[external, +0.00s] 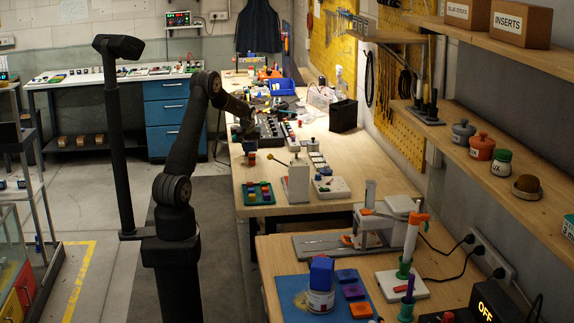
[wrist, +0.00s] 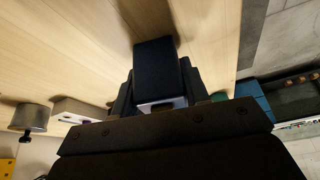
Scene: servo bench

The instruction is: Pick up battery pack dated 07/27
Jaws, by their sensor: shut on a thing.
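My gripper (external: 248,138) is low over the left edge of the long wooden bench in the external view. In the wrist view my gripper (wrist: 160,92) is shut on a dark blue block (wrist: 155,65), which looks like a battery pack. A pale strip shows at its near end; no date can be read. In the external view a small blue thing (external: 249,146) shows right under the jaws, with a reddish piece (external: 251,157) below it. I cannot tell whether they touch.
A green tray of coloured blocks (external: 259,193) lies nearer on the bench (external: 225,110). A white press-like fixture (external: 298,180) and a black box (external: 343,116) stand to the right. A dark slotted holder (external: 270,130) is close beside the gripper. Floor lies left of the bench edge.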

